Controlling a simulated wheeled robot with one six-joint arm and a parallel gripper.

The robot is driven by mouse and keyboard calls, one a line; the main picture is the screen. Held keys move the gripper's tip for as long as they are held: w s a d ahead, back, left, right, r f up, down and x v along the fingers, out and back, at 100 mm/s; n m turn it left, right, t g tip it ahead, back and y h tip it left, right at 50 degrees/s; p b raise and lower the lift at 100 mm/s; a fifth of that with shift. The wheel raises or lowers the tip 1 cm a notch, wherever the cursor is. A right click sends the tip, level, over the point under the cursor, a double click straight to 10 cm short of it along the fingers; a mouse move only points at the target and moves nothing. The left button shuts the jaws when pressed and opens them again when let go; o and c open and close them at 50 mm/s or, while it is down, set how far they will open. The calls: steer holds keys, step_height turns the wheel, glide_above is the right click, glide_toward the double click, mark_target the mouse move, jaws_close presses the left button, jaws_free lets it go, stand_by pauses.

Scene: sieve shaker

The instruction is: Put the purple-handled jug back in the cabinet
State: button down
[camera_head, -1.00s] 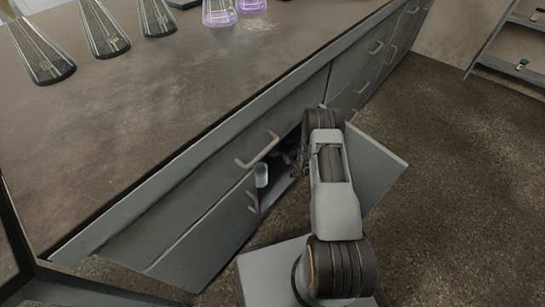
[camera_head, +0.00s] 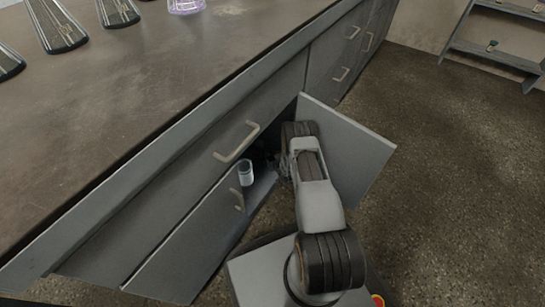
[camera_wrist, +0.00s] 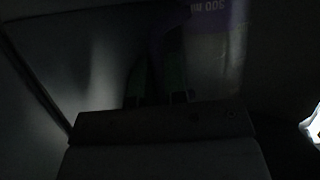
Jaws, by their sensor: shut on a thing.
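In the dark wrist view my gripper (camera_wrist: 158,82) is shut on the purple handle (camera_wrist: 165,35) of the jug. The jug's pale, translucent body (camera_wrist: 213,62) with purple print lies just beyond and to the right of the fingers. Only part of the jug shows, and I cannot tell whether its base touches the cabinet floor.
The bench top (camera_head: 130,110) overhangs the cabinet and carries several flasks. A drawer handle (camera_head: 237,143) sticks out above the opening. A shelf rack (camera_head: 490,45) stands at the far right; the floor between is clear.

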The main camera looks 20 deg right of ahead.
stand_by(0.3)
steer(key=c, duration=1.2)
jaws_free()
steer(key=shift+o, duration=0.2)
steer(key=shift+r, duration=0.15)
steer(key=p+v, duration=0.6)
steer(key=v, duration=0.6)
